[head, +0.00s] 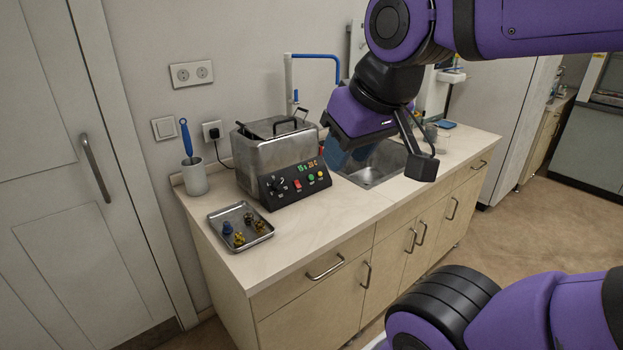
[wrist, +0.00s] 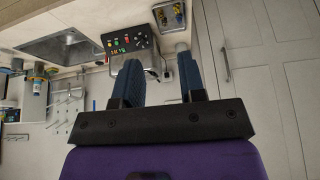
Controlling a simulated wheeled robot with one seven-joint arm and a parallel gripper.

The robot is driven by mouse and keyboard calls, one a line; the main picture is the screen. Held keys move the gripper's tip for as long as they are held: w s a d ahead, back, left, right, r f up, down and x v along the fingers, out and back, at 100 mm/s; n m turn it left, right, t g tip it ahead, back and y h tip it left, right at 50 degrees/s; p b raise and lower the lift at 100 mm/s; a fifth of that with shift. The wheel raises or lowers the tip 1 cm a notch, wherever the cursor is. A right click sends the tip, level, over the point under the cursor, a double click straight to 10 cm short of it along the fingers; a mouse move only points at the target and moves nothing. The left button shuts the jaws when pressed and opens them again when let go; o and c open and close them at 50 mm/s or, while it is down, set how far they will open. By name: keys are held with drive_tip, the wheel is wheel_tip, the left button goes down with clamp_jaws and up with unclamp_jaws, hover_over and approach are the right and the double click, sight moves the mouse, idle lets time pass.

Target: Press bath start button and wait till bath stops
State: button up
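The bath (head: 262,152) is a grey metal box with a lid and a black handle, standing on the counter. Its black front panel (head: 284,192) has a lit display, dark knobs and red, green and orange buttons. The green button (head: 311,177) is right of the red one (head: 298,186); labels are too small to read. In the wrist view the panel (wrist: 140,42) appears upside down beyond my fingertips. My gripper (head: 348,156) hangs to the right of the bath, in front of the sink, apart from the panel. Its blue fingers (wrist: 162,78) are parted and empty.
A metal tray (head: 262,238) with several small blue and brass pieces lies in front of the bath. A white cup (head: 195,180) with a blue-handled tool stands left. The sink (head: 372,180) is right of the bath. The counter front is clear.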

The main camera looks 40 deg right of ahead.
clamp_jaws()
idle(1.8)
